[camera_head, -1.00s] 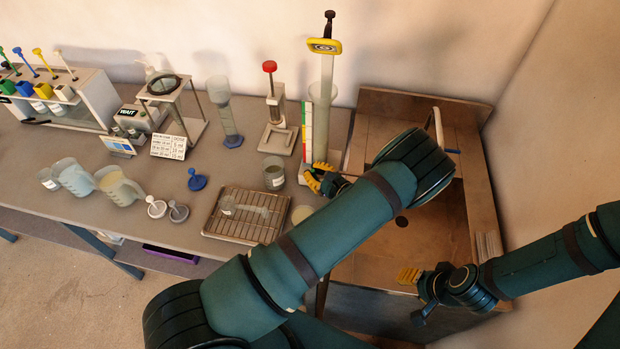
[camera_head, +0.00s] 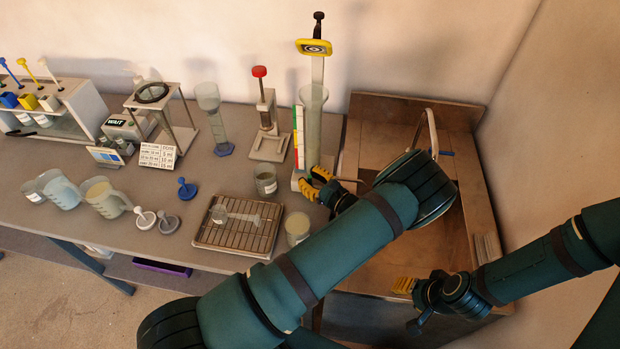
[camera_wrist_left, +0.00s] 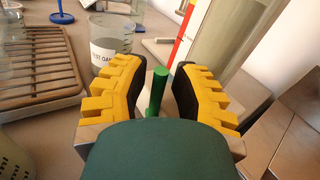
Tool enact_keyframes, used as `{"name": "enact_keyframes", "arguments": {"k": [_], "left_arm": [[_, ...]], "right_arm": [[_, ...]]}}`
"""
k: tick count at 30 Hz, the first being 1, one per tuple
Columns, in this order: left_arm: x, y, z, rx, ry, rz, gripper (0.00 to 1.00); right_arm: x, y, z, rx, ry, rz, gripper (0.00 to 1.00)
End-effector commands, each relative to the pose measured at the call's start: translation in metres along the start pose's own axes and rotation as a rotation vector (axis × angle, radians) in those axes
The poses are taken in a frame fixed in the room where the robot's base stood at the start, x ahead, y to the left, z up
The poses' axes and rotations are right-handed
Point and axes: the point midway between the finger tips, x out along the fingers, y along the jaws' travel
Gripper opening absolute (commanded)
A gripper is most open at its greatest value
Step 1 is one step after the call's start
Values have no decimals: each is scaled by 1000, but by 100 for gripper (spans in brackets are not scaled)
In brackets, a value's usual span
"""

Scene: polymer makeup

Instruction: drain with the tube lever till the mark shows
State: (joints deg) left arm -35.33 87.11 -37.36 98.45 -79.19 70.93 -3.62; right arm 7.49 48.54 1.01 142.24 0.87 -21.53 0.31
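A tall clear tube (camera_head: 313,125) stands at the right end of the table, with cloudy pale content. A red, yellow and green scale (camera_head: 299,135) runs along its left side. Above it, a yellow-framed plate (camera_head: 314,47) shows a black-and-white ring pattern. My left gripper (camera_head: 316,183) is low at the tube's foot; in the left wrist view the open gripper (camera_wrist_left: 158,85) has its fingers on either side of an upright green lever (camera_wrist_left: 157,93), with gaps visible. The lever's lower end is hidden by my wrist. My right gripper (camera_head: 405,285) is low at the right, its fingers partly hidden.
A labelled glass beaker (camera_head: 265,180) stands just left of the gripper, also in the left wrist view (camera_wrist_left: 110,40). Another beaker (camera_head: 297,228) stands beside my left arm, near a wire rack (camera_head: 205,232). A brown sink unit (camera_head: 365,250) is at the right.

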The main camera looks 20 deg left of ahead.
Motion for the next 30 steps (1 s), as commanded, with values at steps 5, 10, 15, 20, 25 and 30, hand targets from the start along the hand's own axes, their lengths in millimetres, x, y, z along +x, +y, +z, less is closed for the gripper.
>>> {"name": "enact_keyframes", "arguments": {"k": [5, 10, 15, 20, 25, 30], "left_arm": [[-14, -1, 0, -1, 2, -2, 26], [-47, -1, 0, -1, 2, -4, 26], [-81, -1, 0, 0, 1, -4, 26], [-106, -1, 0, -1, 0, -3, 26], [-118, 0, 0, 1, 0, -1, 26], [-121, 0, 0, 1, -1, -1, 26]], "right_arm": [[0, 0, 0, 0, 0, 0, 47], [0, 0, 0, 0, 0, 0, 47], [0, 0, 0, 0, 0, 0, 47], [0, 0, 0, 0, 0, 0, 47], [0, 0, 0, 0, 0, 0, 47], [0, 0, 0, 0, 0, 0, 47]]}}
